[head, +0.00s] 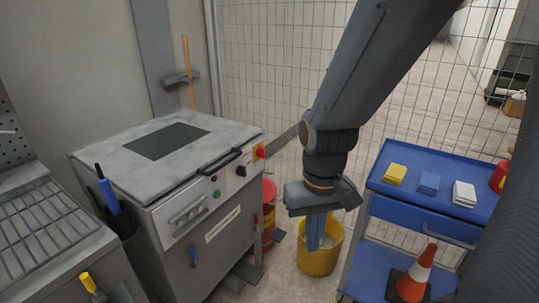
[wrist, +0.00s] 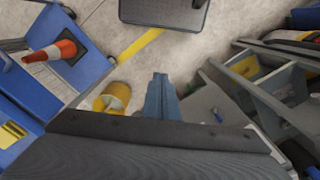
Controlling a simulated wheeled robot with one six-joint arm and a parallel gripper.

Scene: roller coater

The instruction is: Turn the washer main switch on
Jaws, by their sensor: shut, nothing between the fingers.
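The washer (head: 150,165) is a grey cabinet with a lid and dark window at left in the head view. Its front panel carries a red knob on a yellow plate (head: 259,152) at the right end, a black rotary knob (head: 241,171) and a green button (head: 217,194). I cannot tell which control is the main switch, or read its position. My gripper (head: 314,238) hangs to the right of the washer, apart from it, pointing down with blue-grey fingers together and empty. The closed fingers also show in the wrist view (wrist: 161,90). The panel controls cannot be made out there.
A yellow bucket (head: 320,259) stands behind and below my gripper. A red container (head: 268,215) stands beside the washer. A blue cart (head: 428,207) with coloured cloths and an orange cone (head: 415,274) is at right. A mesh fence (head: 265,60) runs behind.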

